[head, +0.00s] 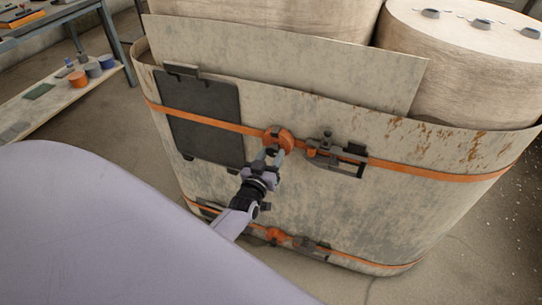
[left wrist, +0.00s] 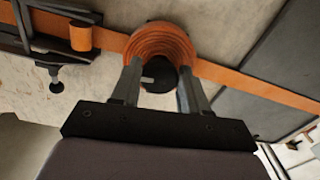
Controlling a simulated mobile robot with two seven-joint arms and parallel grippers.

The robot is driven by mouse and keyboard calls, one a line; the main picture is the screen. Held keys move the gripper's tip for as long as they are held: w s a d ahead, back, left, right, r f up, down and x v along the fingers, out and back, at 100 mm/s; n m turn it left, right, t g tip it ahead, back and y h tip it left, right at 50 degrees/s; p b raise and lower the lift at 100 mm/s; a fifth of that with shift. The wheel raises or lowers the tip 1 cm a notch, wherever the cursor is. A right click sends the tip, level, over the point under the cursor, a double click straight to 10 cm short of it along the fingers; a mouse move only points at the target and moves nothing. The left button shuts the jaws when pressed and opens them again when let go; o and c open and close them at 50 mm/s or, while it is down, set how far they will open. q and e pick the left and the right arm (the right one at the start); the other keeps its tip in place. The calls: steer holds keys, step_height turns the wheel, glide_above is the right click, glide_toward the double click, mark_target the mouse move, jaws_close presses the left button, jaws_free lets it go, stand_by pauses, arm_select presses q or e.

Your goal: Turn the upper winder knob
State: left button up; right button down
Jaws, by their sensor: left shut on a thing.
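The upper winder (head: 279,136), a round roll of orange strap, sits on the upper orange strap around the large stained container. My left gripper (head: 271,157) reaches it from below. In the left wrist view the winder (left wrist: 160,42) shows orange coils with a dark knob (left wrist: 159,74) at its lower part. My left gripper (left wrist: 159,83) has a finger on each side of the knob and is shut on it; the fingertips overlap the lower edge of the coils. Exact finger contact is hard to see. My right gripper is not in view.
A dark buckle (head: 337,155) sits right of the winder and a dark panel (head: 205,120) left of it. A lower winder (head: 276,235) sits on the lower strap. A low shelf (head: 50,105) with small items stands at the left.

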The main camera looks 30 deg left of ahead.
arm_select(q)
steer(key=o, duration=1)
steer(key=shift+s, duration=0.1)
steer(key=shift+p+v, duration=0.5)
steer(key=shift+v, duration=3)
